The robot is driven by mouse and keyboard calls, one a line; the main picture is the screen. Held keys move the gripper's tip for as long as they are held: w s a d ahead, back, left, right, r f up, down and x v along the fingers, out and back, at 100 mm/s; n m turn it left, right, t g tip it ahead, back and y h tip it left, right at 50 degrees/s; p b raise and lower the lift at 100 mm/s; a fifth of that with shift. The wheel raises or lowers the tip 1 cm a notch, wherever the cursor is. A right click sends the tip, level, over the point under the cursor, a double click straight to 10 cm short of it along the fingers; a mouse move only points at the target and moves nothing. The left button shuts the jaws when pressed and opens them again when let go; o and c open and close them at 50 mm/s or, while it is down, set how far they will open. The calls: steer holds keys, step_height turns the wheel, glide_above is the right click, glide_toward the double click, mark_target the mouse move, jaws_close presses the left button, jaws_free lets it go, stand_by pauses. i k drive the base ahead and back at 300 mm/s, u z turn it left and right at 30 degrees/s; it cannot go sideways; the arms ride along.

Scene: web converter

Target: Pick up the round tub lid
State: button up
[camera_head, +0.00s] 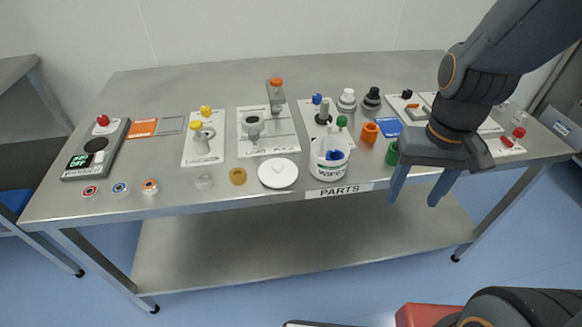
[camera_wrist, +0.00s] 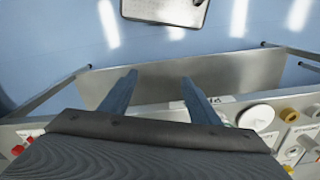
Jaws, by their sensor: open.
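The round tub lid (camera_head: 278,173) is a white disc with a small raised middle. It lies flat near the front edge of the steel table, just left of the white tub. It also shows in the wrist view (camera_wrist: 256,117) at the right. My gripper (camera_head: 414,200) is open and empty, with its fingers pointing down in front of the table's front edge, well to the right of the lid. In the wrist view my gripper (camera_wrist: 160,88) has its two fingers spread wide with nothing between them.
The white tub (camera_head: 328,172) with a blue thing inside stands right of the lid. An amber ring (camera_head: 238,176) and a clear ring (camera_head: 204,181) lie to its left. White boards with fixtures stand behind. The steel table (camera_head: 190,80) is bare along its back.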

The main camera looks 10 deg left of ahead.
mark_target(275, 173)
steer(key=z, duration=2.35)
steer(key=k, duration=1.25)
steer(key=u, duration=1.75)
steer(key=i, duration=0.5)
